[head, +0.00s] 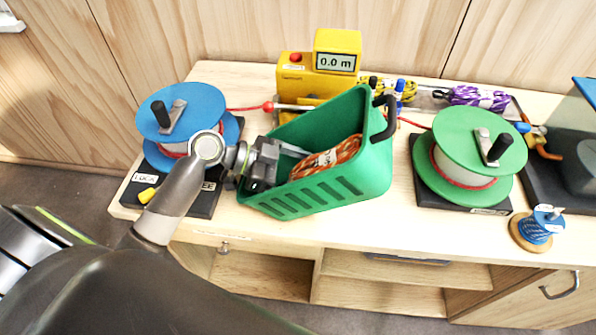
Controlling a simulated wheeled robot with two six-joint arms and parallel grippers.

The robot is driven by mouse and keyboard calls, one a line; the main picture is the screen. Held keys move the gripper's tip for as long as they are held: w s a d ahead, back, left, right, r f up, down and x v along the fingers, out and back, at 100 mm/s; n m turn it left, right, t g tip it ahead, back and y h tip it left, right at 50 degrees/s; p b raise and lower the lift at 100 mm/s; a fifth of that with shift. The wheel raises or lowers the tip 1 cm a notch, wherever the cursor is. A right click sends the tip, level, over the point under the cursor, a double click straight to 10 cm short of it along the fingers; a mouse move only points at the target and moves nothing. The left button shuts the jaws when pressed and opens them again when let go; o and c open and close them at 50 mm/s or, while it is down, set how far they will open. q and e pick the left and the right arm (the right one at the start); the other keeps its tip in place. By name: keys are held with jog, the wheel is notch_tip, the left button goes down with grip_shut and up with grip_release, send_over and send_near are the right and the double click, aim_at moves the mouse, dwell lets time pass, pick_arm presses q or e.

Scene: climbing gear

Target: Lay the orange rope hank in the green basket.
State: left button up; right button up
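The green basket (375,165) stands on the table between two cable reels, its black handle at the right end. The orange rope hank (328,158) shows inside the basket's opening, lying slantwise behind the slotted front wall; its lower part is hidden by that wall. My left gripper (282,152) is at the basket's left end, over the rim and left of the hank. Its fingers are partly hidden and small, so I cannot tell whether they touch the hank or the basket. My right gripper is out of view.
A blue reel (188,105) stands left of the basket and a green reel (463,160) right of it. A yellow meter (335,62) and purple rope (476,97) are behind. A small blue spool (533,232) sits at the front right. Bare tabletop shows before the basket.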

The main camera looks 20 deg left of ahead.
pick_arm(q)
jog(key=shift+s, duration=0.1)
dwell(0.3)
jog(key=shift+a, duration=0.1)
jog(key=shift+s+a, duration=0.1)
jog(key=shift+a, duration=0.3)
jog(key=b+v, duration=0.1)
jog(key=v, duration=1.5)
jog(key=shift+a+r+p, duration=0.2)
jog(key=shift+p, duration=0.15)
jog(key=shift+s, duration=0.1)
